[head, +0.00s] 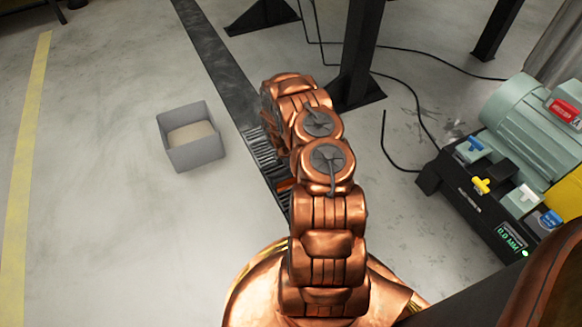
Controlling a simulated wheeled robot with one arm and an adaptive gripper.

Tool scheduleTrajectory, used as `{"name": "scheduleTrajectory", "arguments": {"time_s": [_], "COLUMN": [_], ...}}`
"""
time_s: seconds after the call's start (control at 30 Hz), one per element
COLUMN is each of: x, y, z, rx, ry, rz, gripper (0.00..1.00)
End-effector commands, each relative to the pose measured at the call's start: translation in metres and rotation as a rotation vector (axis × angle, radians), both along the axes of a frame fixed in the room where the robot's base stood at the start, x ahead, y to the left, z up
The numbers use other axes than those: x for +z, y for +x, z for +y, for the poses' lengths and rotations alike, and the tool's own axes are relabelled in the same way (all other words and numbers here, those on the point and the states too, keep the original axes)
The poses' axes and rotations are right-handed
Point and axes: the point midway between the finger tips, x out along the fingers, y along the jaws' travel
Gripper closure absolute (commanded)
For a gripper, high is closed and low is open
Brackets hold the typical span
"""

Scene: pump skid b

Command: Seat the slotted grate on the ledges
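The slotted grate (262,150) is a dark strip with crosswise slots, partly hidden behind my copper arm. It lies along the line of a long dark floor channel (215,55). More slots show lower down beside my arm. I cannot tell whether the grate rests on the ledges or sits above them; the ledges are not visible. My gripper (284,160) is over the grate area, mostly hidden by my arm links. Only small copper parts show at the arm's left edge, so its opening and any contact with the grate are hidden.
A grey open box (190,138) with a pale bottom stands left of the channel. Dark steel posts with foot plates (357,90) stand behind. A green motor unit (535,125) on a black base is at right, with black cables (390,135) nearby. Floor at left is clear.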

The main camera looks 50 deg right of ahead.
Motion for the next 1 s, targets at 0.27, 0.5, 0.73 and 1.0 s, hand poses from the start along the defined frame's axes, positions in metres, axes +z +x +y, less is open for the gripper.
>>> {"name": "scheduleTrajectory", "arguments": {"time_s": [0.27,0.5,0.73,1.0], "x": [-0.0005,-0.0011,-0.0014,-0.0018], "y": [0.0005,0.0004,0.0002,0.0000], "z": [-0.0003,-0.0003,-0.0001,0.0000], "rx": [0.000,0.000,0.000,0.000], "ry": [0.000,0.000,0.000,0.000], "rz": [-0.001,-0.001,0.000,0.000], "gripper": [1.00,0.70,0.55,0.39]}}
